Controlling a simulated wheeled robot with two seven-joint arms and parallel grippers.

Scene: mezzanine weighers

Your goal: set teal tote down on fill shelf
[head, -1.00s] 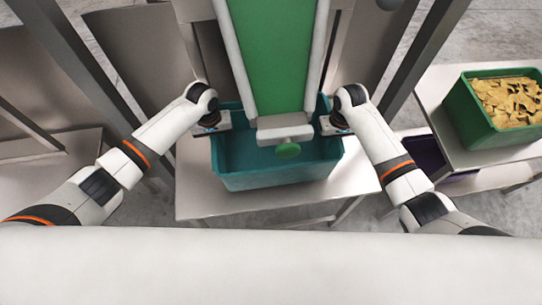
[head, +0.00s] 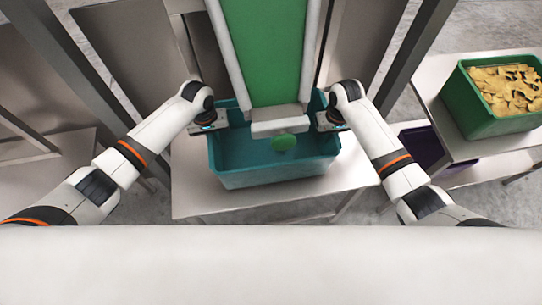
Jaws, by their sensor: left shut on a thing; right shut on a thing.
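The teal tote (head: 275,175) is in the middle of the head view, over the pale metal fill shelf (head: 210,205). It looks empty where I can see inside. My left gripper (head: 218,121) is shut on the tote's left rim, and my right gripper (head: 326,121) is shut on its right rim. The fingertips are partly hidden by the wrists. I cannot tell from this angle whether the tote's base touches the shelf. The far part of the tote is hidden under the chute end.
Grey posts (head: 412,55) stand on both sides. At right, a green tote of yellow chips (head: 480,125) stands on a table, with a purple tote (head: 422,150) lower down.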

